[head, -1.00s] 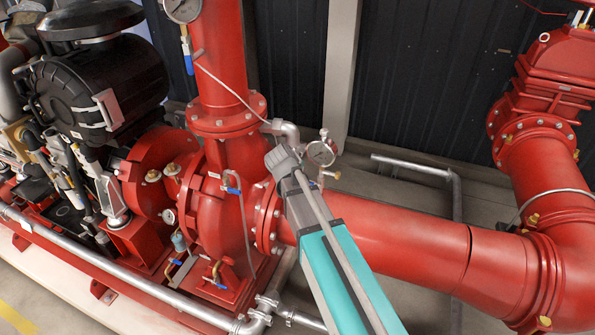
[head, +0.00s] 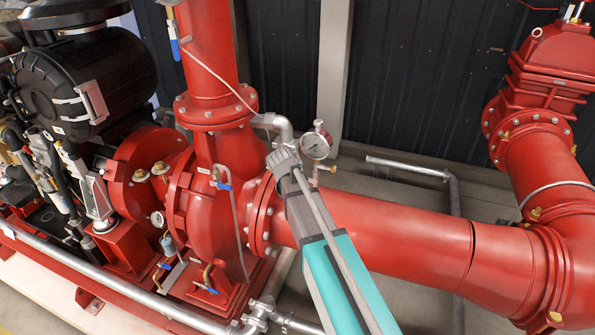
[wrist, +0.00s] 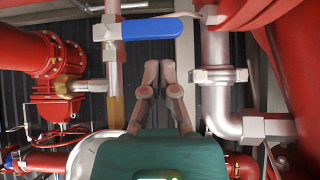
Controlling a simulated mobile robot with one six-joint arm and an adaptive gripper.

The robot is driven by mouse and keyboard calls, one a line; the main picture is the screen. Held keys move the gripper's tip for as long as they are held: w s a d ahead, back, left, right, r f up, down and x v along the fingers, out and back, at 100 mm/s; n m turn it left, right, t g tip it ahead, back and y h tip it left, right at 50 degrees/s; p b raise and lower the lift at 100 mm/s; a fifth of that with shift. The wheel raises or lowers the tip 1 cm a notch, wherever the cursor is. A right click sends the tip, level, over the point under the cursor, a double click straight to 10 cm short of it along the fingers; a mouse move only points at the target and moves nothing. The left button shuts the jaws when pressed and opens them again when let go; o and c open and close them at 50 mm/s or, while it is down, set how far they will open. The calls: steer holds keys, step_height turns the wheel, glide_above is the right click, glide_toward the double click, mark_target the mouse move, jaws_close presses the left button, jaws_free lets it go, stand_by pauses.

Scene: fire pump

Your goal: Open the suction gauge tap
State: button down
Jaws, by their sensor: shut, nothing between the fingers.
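The suction gauge tap has a blue lever (wrist: 160,28) in the wrist view. The lever lies sideways, across its thin silver pipe (wrist: 112,45). A brass fitting (wrist: 115,110) sits on the same pipe. My gripper (wrist: 159,66) is shut and empty, its fingertips just below the lever in the picture; I cannot tell whether they touch it. In the head view, the round white suction gauge (head: 316,145) stands above the red suction pipe, right beside my arm's end. The tap's lever and my fingers are hidden behind my arm there.
A silver elbow pipe (wrist: 222,100) runs close on the right of my fingers in the wrist view. The large red suction pipe (head: 400,235) lies below my arm. Another blue-handled valve (head: 221,184) is on the pump casing. A dark panelled wall (head: 420,85) stands behind.

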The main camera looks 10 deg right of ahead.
steer(key=shift+f+b, duration=0.55)
steer(key=shift+f, duration=0.25)
steer(key=shift+d+f, duration=0.1)
steer(key=shift+d, duration=0.15)
steer(key=shift+a+h, duration=0.1)
steer(key=shift+h, duration=0.2)
